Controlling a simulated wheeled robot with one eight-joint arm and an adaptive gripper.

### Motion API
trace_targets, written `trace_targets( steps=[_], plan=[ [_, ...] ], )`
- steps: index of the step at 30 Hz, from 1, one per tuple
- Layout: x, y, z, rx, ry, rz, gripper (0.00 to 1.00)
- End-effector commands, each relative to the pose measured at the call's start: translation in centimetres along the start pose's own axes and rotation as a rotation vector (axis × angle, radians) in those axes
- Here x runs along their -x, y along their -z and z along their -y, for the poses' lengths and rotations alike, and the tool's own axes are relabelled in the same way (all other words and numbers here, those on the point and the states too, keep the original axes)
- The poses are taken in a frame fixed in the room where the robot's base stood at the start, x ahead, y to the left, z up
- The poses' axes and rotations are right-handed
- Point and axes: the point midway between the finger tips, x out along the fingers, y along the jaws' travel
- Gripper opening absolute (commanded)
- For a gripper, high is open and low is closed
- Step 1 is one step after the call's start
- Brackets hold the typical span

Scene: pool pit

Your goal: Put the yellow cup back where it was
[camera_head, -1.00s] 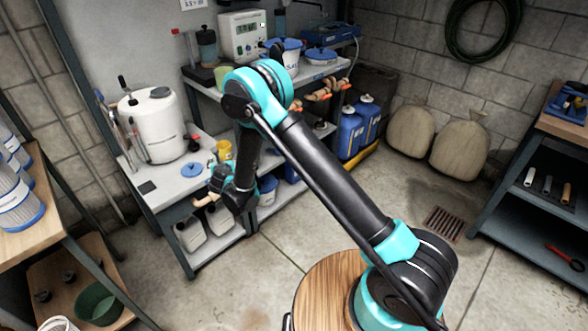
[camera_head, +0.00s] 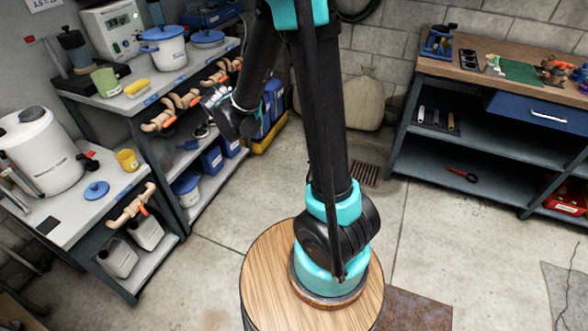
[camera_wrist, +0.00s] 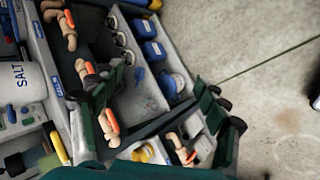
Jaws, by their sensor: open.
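The yellow cup (camera_head: 127,160) stands upright on the grey lower worktop at the left, beside a round blue lid (camera_head: 97,190). A yellow shape near the bottom of the wrist view (camera_wrist: 146,152) looks like the same cup, partly cut off by my gripper. My gripper (camera_head: 222,108) is open and empty, apart from the cup, to its right and in front of the pipe-valve shelf. Its spread dark fingers also show in the wrist view (camera_wrist: 160,108).
A white tank (camera_head: 40,150) stands left of the cup. The upper shelf holds a green cup (camera_head: 105,80), a yellow sponge-like block (camera_head: 137,88) and a white salt pot (camera_head: 165,50). Orange-handled pipe valves (camera_head: 180,98) stick out below. The floor between the benches is mostly clear.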

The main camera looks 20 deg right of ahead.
Motion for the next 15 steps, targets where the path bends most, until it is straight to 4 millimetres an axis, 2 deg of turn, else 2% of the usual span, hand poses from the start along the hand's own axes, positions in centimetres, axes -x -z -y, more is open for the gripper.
trace_targets(
  steps=[1,6,10,15],
  plan=[
    [1.3,-2.7,1.0,-0.113,0.031,0.014,0.75],
    [5.2,-9.0,5.2,-0.5,0.127,0.054,0.75],
    [8.2,-12.7,9.3,-0.797,0.193,0.093,0.75],
    [11.7,-15.8,14.9,-1.163,0.269,0.148,0.75]
  ],
)
